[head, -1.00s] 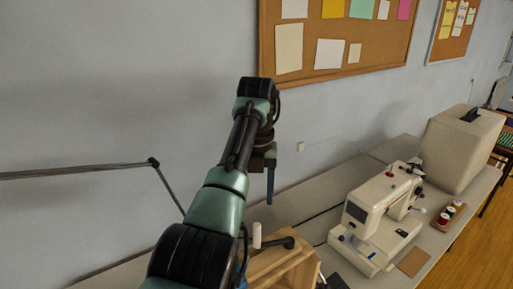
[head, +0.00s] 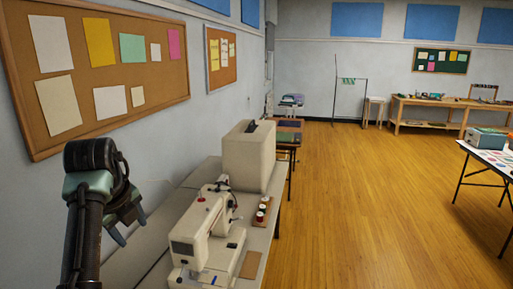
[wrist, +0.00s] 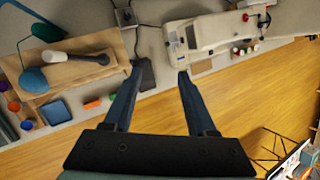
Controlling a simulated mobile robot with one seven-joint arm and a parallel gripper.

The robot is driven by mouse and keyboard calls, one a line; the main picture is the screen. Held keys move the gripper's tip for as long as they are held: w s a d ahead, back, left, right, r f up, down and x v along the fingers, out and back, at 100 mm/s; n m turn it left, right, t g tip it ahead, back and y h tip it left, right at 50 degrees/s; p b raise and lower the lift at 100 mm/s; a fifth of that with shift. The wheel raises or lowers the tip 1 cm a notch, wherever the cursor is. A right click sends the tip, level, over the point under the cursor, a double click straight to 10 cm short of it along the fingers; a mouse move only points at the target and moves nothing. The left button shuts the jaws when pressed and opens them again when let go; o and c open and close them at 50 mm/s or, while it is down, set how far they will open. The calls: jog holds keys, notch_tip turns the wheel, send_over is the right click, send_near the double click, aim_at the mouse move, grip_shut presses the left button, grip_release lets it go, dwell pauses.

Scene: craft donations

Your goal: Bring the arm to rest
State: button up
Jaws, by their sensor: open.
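My gripper (wrist: 157,72) shows in the wrist view with its two blue fingers spread apart and nothing between them. It hangs above the front of the work table, over a black pedal (wrist: 145,74) on the table top. In the head view my gripper (head: 128,228) is at the lower left, partly cut off from clear view by my own arm. It is raised near the wall, left of the sewing machine, and touches nothing that I can see.
A cream sewing machine (head: 207,236) and a beige case (head: 248,157) stand on the table. Thread spools sit beside the machine. The wooden floor (head: 345,215) to the right is clear.

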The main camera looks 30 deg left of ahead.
jog(key=w+d+r+n+t+y, duration=0.2)
jog(key=w+d+r+n+t, duration=0.35)
jog(key=w+d+r, duration=0.6)
jog(key=w+d+r+n+t, duration=0.25)
jog(key=d+r+t, duration=0.4)
jog(key=d, duration=0.65)
jog(key=s+d+r+n+t+h, duration=0.2)
jog(key=s+d+r+n+t, duration=0.1)
jog(key=s+d+r, duration=0.3)
jog(key=s+d+r+n+t+h, duration=0.1)
jog(key=s+d+r+n+t, duration=0.2)
jog(key=d+r, duration=0.4)
jog(key=s+d+r+n+t+h, duration=0.2)
jog(key=s+d+r+n+t, duration=0.2)
jog(key=s+d, duration=0.4)
jog(key=s+r+t, duration=0.1)
jog(key=s, duration=0.3)
jog(key=shift+s+r+n+h, duration=0.2)
jog(key=shift+n+h, duration=0.1)
jog(key=shift+h, duration=0.1)
jog(key=shift+w, duration=0.1)
jog(key=shift+c, duration=0.6)
